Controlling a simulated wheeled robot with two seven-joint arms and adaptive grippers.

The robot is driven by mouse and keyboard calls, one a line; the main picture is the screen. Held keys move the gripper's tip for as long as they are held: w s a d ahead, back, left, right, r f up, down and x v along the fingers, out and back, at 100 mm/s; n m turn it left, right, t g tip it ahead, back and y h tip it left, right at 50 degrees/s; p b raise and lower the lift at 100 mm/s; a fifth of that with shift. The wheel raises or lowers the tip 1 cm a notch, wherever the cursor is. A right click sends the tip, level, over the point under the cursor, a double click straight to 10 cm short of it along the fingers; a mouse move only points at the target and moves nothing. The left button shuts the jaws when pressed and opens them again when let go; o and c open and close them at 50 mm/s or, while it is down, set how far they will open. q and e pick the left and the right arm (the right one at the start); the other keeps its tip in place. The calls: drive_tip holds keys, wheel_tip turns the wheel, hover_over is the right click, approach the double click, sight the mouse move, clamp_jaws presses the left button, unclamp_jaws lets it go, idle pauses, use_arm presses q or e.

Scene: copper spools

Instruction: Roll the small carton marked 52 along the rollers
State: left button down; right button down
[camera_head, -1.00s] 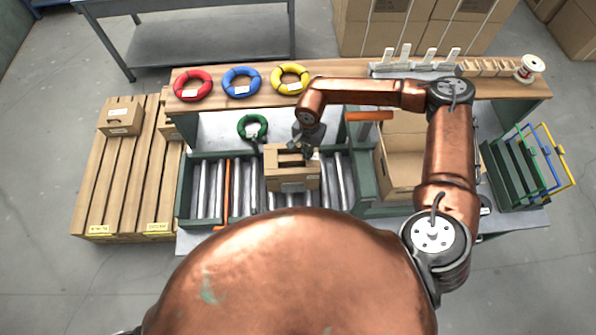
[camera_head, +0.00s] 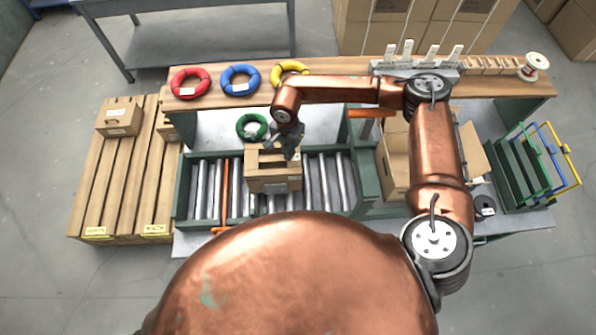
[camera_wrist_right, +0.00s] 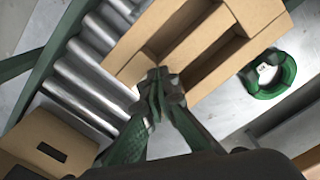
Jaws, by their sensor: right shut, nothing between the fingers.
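The small carton (camera_head: 273,178) stands on the rollers (camera_head: 325,182) near their middle, its top showing slots. It also shows in the right wrist view (camera_wrist_right: 215,50). Its number is too small to read. My right gripper (camera_head: 287,150) is at the carton's right end in the head view, its fingers shut with nothing between them. In the right wrist view the closed fingertips (camera_wrist_right: 158,80) are right at the carton's edge; I cannot tell for sure whether they touch it. My left gripper is not in view.
An orange bar (camera_head: 224,196) crosses the rollers left of the carton. A green ring (camera_head: 251,127) lies behind it. A large open carton (camera_head: 393,165) stands right of the rollers. Bare rollers lie on both sides of the small carton. Another small carton (camera_head: 119,117) sits on the left pallet.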

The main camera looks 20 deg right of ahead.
drive_tip(key=w+a+b, duration=0.4)
drive_tip(key=a+b, duration=0.4)
drive_tip(key=a, duration=0.8)
drive_tip(key=shift+a+f+b, duration=0.25)
drive_tip(key=shift+f+b, duration=0.1)
drive_tip(key=shift+f, duration=0.1)
idle(0.7)
idle(0.4)
wheel_tip(320, 180, up, 9)
drive_tip(key=p, duration=0.2)
drive_tip(key=shift+w+f+p, duration=0.15)
drive_tip(key=shift+f+p, duration=0.05)
drive_tip(key=shift+p, duration=0.2)
